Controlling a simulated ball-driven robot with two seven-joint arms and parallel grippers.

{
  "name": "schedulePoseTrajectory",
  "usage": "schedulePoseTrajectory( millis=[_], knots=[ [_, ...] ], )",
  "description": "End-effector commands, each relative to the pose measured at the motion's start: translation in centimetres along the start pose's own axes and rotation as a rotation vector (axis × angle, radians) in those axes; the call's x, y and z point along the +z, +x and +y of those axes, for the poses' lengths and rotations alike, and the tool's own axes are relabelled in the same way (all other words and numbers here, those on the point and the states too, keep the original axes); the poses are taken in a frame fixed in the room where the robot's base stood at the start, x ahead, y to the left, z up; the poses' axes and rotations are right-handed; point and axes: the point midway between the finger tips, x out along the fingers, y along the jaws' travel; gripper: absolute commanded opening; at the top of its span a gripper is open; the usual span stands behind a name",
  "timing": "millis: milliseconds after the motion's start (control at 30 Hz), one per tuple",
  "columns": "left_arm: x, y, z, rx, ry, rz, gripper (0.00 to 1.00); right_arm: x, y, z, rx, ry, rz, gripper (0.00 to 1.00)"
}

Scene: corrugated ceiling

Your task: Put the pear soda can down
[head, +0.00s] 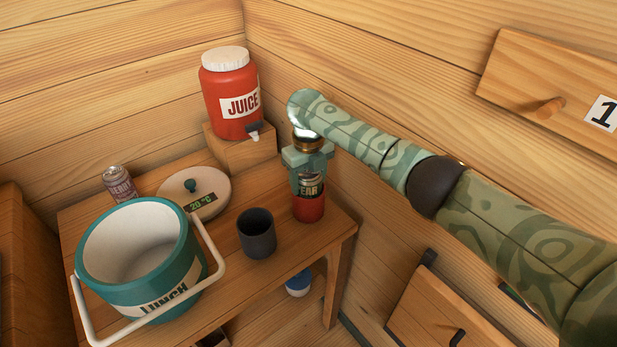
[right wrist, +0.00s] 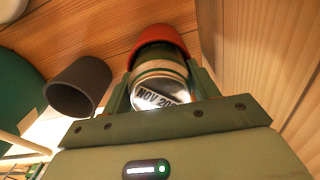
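The pear soda can (head: 312,187) is at the right end of the wooden table, and its label partly shows "PEAR". My right gripper (head: 309,177) comes down over it from above, with its fingers on both sides of the can. In the right wrist view the can (right wrist: 160,90) sits between the fingers of the gripper (right wrist: 160,85), and its near end shows "NOV 20". A red, wider cup-like piece (head: 309,208) surrounds the can's lower end; it also shows in the right wrist view (right wrist: 158,37). Whether it touches the tabletop is unclear. My left gripper is out of view.
A dark cup (head: 257,234) stands just left of the can. The wooden table (head: 285,262) also holds a teal lunch bucket (head: 95,290), a round lid (head: 215,185), a berry can (head: 119,184), and a red juice dispenser (head: 228,95) on a block. Walls are close behind and right.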

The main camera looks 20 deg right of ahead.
Motion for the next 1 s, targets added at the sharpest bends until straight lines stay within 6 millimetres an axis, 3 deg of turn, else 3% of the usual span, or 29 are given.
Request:
schedulePoseTrajectory(
  millis=[67,300,433,800,1000],
  knots=[
    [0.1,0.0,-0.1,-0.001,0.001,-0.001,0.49,-0.2,0.3,0.0,0.001,0.0,0.007,0.81],
    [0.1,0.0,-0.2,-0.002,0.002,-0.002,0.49,-0.2,0.4,0.1,0.001,0.0,0.009,0.81],
    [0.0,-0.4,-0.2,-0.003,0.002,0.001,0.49,-0.2,-0.6,0.0,-0.001,-0.001,0.007,0.81],
    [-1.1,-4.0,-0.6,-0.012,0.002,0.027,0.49,-0.1,-9.6,0.1,0.0,-0.001,0.001,0.81],
    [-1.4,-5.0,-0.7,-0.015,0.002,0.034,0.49,-0.1,-12.5,0.0,0.0,-0.001,0.004,0.81]
  ],
)
